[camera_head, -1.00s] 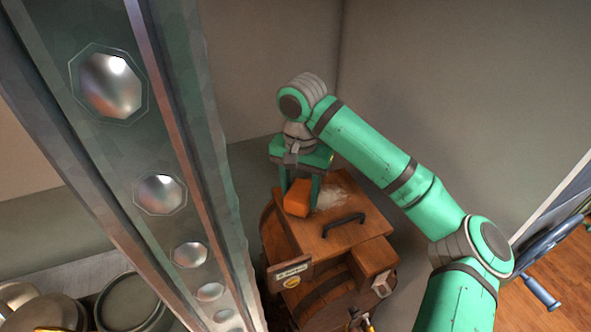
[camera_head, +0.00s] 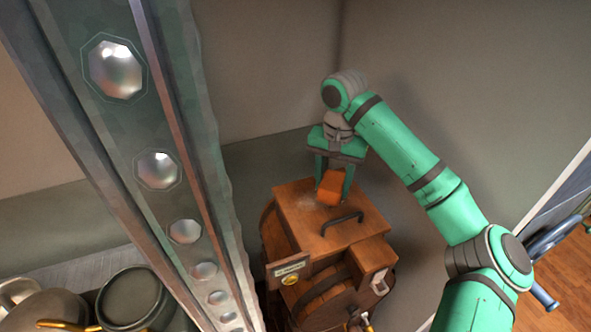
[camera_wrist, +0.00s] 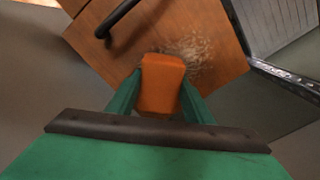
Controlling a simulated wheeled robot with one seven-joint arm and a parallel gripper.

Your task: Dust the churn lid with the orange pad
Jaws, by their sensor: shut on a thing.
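The churn lid (camera_head: 296,215) is a flat brown wooden board on top of the wooden churn (camera_head: 318,294), with a dark handle (camera_head: 342,222) near its front. My gripper (camera_head: 333,185) is shut on the orange pad (camera_head: 331,187) and holds it at the back part of the lid, apparently touching or just above the wood. A pale dusty patch (camera_head: 309,200) shows on the lid left of the pad. In the wrist view the pad (camera_wrist: 162,84) sits between the fingers, with the dust (camera_wrist: 196,52) just beyond it to the right.
A grey metal column with round bosses (camera_head: 157,170) stands at the left front. Metal pots (camera_head: 133,298) sit at the lower left. Walls close in behind and to the right of the churn. Wooden floor shows at far right.

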